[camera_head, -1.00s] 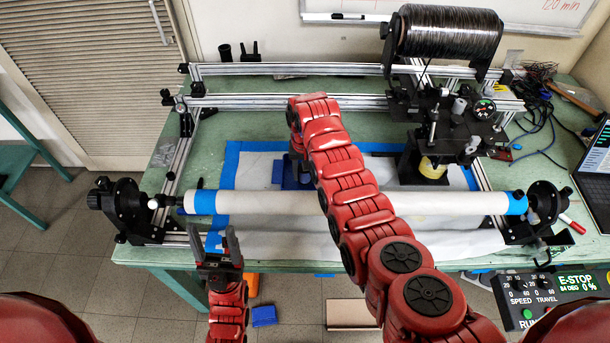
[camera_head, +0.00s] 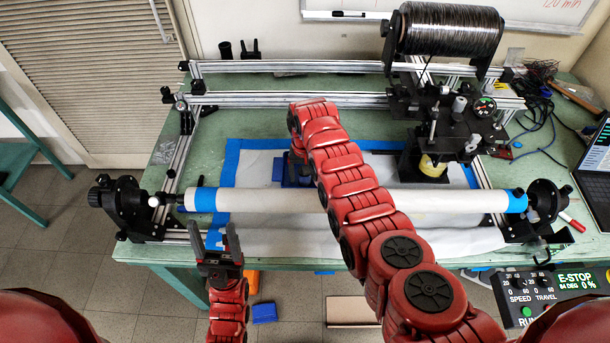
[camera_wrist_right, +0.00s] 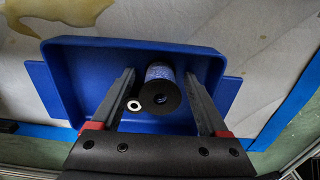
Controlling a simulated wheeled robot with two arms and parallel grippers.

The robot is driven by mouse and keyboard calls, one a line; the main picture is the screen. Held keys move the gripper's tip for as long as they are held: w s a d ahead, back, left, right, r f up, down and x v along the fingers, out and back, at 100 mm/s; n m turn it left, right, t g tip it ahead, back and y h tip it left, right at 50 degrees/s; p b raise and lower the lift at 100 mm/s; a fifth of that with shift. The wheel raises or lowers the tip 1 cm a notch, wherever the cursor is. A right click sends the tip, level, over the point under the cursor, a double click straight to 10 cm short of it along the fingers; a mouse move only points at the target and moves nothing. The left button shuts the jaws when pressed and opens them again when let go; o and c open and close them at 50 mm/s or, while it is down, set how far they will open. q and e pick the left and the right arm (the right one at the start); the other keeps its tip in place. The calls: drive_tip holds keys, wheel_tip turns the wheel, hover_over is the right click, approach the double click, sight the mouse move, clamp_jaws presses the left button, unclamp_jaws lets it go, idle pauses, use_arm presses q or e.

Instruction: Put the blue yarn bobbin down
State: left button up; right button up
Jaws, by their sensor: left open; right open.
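The blue yarn bobbin (camera_wrist_right: 158,73), with a black end face and a central hole, is in the blue tray (camera_wrist_right: 78,60) in the right wrist view. My right gripper (camera_wrist_right: 160,76) is open, with one finger on each side of the bobbin and a visible gap on both sides. A small pale ring (camera_wrist_right: 134,105) shows beside the bobbin. In the head view the tray (camera_head: 278,172) shows in part behind my right arm, which hides the bobbin. My left gripper (camera_head: 213,226) is open and empty in front of the long white roller.
The white roller (camera_head: 270,201) spans the table front between black end mounts. A black fibre spool (camera_head: 450,31) and winding head stand at the back right. Pale cloth edged with blue tape (camera_head: 232,160) lies around the tray. A control panel (camera_head: 555,290) is at the lower right.

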drive_tip(key=shift+r, duration=0.3)
drive_tip(key=shift+w+r, duration=0.1)
drive_tip(key=shift+r, duration=0.1)
wheel_tip(320, 180, up, 12)
drive_tip(key=p, duration=0.1)
drive_tip(key=shift+f, duration=0.25)
